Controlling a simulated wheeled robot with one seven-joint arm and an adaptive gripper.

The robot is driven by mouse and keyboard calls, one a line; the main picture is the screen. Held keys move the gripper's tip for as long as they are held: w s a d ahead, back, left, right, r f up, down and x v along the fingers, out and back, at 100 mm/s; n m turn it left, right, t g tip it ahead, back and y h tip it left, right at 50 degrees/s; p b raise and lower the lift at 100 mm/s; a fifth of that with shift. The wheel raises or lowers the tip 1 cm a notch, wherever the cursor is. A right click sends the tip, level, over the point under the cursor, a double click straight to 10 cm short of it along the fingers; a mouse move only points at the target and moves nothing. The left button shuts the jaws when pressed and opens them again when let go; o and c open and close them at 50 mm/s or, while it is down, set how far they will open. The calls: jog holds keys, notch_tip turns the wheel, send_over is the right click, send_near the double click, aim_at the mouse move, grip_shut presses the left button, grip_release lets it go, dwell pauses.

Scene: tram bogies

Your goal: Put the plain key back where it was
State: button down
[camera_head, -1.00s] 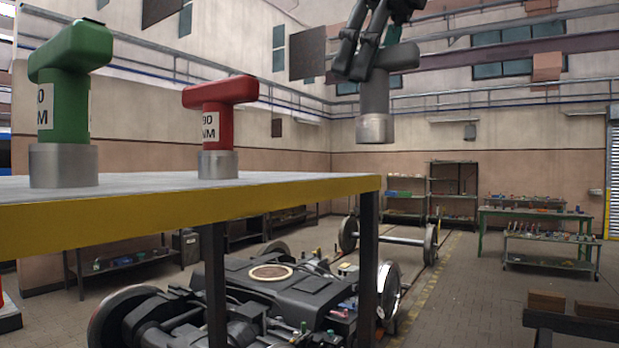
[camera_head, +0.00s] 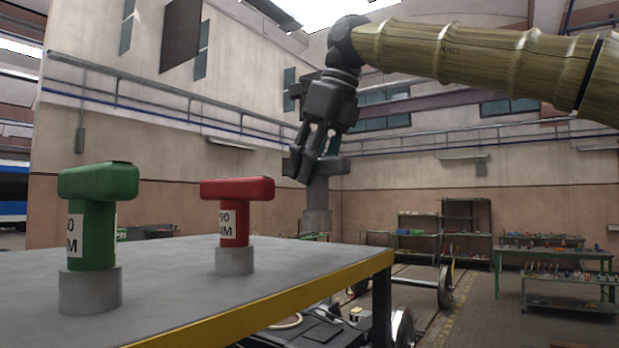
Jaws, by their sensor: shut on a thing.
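The plain key (camera_head: 317,205) is a grey T-shaped key with a lighter grey socket end. My gripper (camera_head: 312,168) is shut on its crossbar and holds it upright, socket down. The key's lower end shows at the table's far edge, right of the red key; I cannot tell whether it touches the top. A red key (camera_head: 236,205) and a green key (camera_head: 95,215), both T-shaped with white labels and grey sockets, stand upright on the grey table top (camera_head: 200,290). The fingers partly hide the plain key's crossbar.
The table has a yellow front edge (camera_head: 290,300) and a dark leg at its right corner. The top right of the red key is bare. Bogie parts lie below and behind it. Shelves (camera_head: 465,225) and a green bench (camera_head: 550,262) stand far back at the right.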

aim_at(310, 190)
jog(key=shift+w+a+f, duration=0.1)
jog(key=shift+w+f, duration=0.1)
jog(key=shift+w, duration=0.2)
jog(key=shift+w+f+p, duration=0.25)
jog(key=shift+f+p, duration=0.05)
jog(key=shift+f, duration=0.2)
jog(key=shift+w+f+p, duration=0.2)
jog(key=shift+f+p, duration=0.05)
jog(key=shift+f, duration=0.25)
jog(key=shift+s+f+p, duration=0.3)
jog(key=shift+s+f, duration=0.2)
jog(key=shift+f, duration=0.15)
jog(key=shift+w+f, duration=0.2)
jog(key=shift+w, duration=0.15)
jog(key=c, duration=1.4)
grip_release()
jog(key=o, duration=0.4)
jog(key=shift+s, duration=0.25)
jog(key=shift+o, duration=0.2)
jog(key=shift+w, duration=0.1)
